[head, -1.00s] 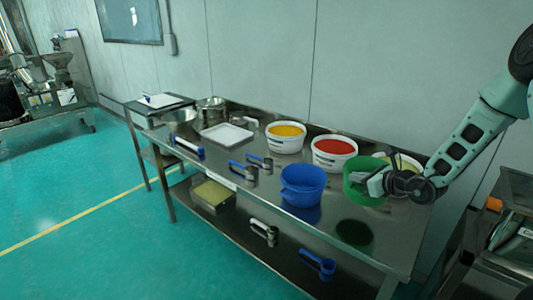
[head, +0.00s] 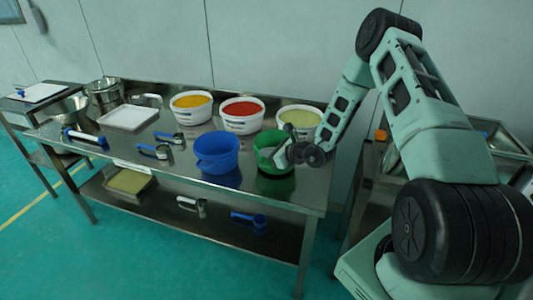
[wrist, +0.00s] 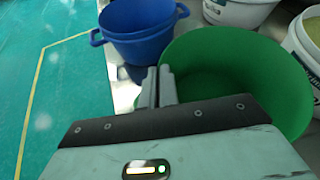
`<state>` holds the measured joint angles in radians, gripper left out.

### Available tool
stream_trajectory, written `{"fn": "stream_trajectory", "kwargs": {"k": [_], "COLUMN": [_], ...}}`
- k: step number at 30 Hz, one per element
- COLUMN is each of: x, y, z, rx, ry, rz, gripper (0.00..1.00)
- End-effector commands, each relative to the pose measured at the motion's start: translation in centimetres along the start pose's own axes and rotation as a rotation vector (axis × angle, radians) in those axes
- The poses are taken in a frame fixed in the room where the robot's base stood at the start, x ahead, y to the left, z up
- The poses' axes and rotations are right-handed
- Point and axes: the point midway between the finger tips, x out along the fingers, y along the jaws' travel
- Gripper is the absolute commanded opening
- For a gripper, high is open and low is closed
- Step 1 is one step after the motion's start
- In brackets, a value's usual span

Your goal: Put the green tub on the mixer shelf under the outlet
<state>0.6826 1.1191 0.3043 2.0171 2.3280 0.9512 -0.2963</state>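The green tub (head: 270,160) is at the right end of the steel table, right of the blue tub (head: 216,153). My gripper (head: 284,149) is at its rim on the near right side. In the wrist view the two fingers (wrist: 159,86) are close together, one on each side of the green tub's wall, pinching the rim. The tub (wrist: 245,70) is upright and looks empty. A dark green reflection shows below it; I cannot tell whether its base touches the tabletop. The mixer, its shelf and outlet are not recognisable in the current views.
White buckets of yellow (head: 191,108), red (head: 242,116) and pale green (head: 299,121) contents stand behind the tubs. A white tray (head: 128,118) and blue-handled scoops (head: 154,151) lie left. A lower shelf (head: 165,212) runs beneath. Steel equipment (head: 500,140) stands right, behind my arm.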

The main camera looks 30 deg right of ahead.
Motion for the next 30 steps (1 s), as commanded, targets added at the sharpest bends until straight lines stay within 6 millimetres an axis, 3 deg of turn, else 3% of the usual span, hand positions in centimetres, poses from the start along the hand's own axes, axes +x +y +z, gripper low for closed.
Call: {"fn": "stream_trajectory", "kwargs": {"k": [14,17,18,30], "x": [0.50,0.46,0.46,-0.32], "y": [0.13,0.13,0.13,0.00], "z": [-1.17,-1.13,-1.13,-0.95], "rx": [-0.001,0.000,0.000,-0.001], "ry": [-0.001,0.000,0.000,0.001], "rz": [0.000,0.000,0.000,-0.002], "gripper": [0.00,0.22,0.24,0.24]}}
